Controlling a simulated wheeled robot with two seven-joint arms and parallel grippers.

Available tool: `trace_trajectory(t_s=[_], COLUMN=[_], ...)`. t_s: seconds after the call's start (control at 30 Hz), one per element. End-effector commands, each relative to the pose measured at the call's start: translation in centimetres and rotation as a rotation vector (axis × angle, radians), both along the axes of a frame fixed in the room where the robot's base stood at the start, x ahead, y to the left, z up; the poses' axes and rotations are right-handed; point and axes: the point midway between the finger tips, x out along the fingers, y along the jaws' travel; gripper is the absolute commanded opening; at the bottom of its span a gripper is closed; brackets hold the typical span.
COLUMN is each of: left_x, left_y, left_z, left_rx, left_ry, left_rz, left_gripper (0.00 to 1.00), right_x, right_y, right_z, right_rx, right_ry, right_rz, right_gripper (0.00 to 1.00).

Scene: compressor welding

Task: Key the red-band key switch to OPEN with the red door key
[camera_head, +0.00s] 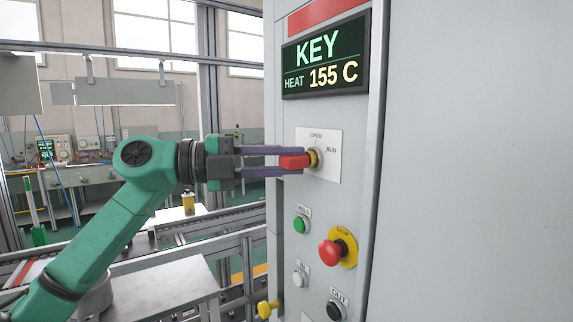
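The key switch (313,159) sits on a white plate marked OPEN and RUN on the grey cabinet front. The red door key (293,162) is at the switch, its head against the yellowish collar; whether it is fully seated I cannot tell. My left gripper (290,162) reaches in from the left, with its two purple-grey fingers above and below the red key head, shut on it. The exact switch position is hidden by the key and fingers. A red band (322,14) runs across the cabinet above the display. My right gripper is not in view.
The display (326,62) reads KEY, HEAT 155 C. Below the switch are a green button (301,224), a red stop button (332,252) on a yellow ring, and white and black buttons. A yellow knob (267,308) is at lower left. Rails and benches stand behind.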

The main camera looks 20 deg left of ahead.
Motion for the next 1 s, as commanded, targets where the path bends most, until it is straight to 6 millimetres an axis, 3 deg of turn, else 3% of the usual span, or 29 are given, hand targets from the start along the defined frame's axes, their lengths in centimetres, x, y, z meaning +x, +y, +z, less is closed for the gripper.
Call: trace_trajectory(t_s=[0.03, 0.1, 0.47, 0.57, 0.8, 1.0], left_x=[0.0, 0.0, -0.2, -0.9, -4.2, -6.3], left_y=[0.1, 0.1, 0.5, 2.0, 8.2, 12.1], left_z=[0.3, 0.3, -0.1, -0.3, -0.2, 0.2], left_rx=[-0.004, -0.002, 0.003, 0.002, 0.000, 0.000], left_ry=[-0.005, -0.005, -0.004, -0.005, -0.005, -0.004], left_rz=[0.004, 0.003, 0.003, 0.005, 0.008, 0.005], left_gripper=[0.39, 0.59, 0.59, 0.59, 0.59, 0.59], right_x=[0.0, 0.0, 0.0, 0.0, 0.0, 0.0], right_y=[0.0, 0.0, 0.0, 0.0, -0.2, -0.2], right_z=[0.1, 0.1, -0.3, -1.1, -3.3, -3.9], right_rx=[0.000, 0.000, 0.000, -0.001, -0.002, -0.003], right_ry=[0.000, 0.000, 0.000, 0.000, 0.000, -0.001], right_rz=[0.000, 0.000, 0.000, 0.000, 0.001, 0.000], right_gripper=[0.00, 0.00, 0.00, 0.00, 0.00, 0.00])
